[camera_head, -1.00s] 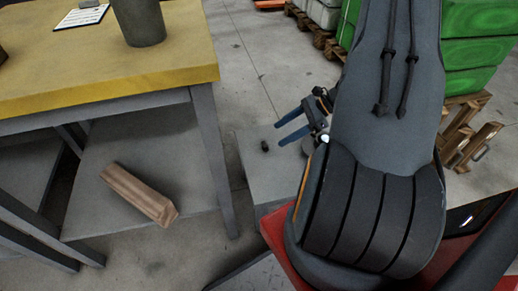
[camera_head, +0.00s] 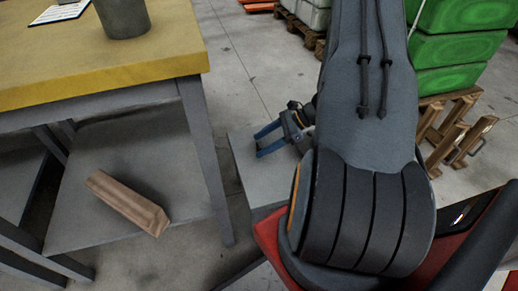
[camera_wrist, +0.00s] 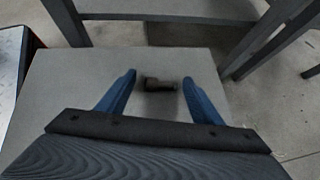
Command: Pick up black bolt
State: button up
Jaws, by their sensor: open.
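The black bolt (camera_wrist: 160,84) shows in the wrist view as a small, slightly blurred dark piece lying sideways over a grey flat top (camera_wrist: 68,82). It sits between the two blue fingers of my gripper (camera_wrist: 159,77), near the fingertips. A gap shows at the left finger, and the bolt's right end is close to the right finger. The gripper is open. In the head view my gripper (camera_head: 259,145) reaches over the same grey top (camera_head: 262,186). I cannot make out the bolt there.
A yellow-topped table (camera_head: 150,70) with a grey cup (camera_head: 122,18) stands at the left. A table leg (camera_head: 205,160) stands close to the grey top. Green sacks (camera_head: 455,50) on a pallet are at the right.

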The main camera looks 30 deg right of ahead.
jog(key=c, duration=1)
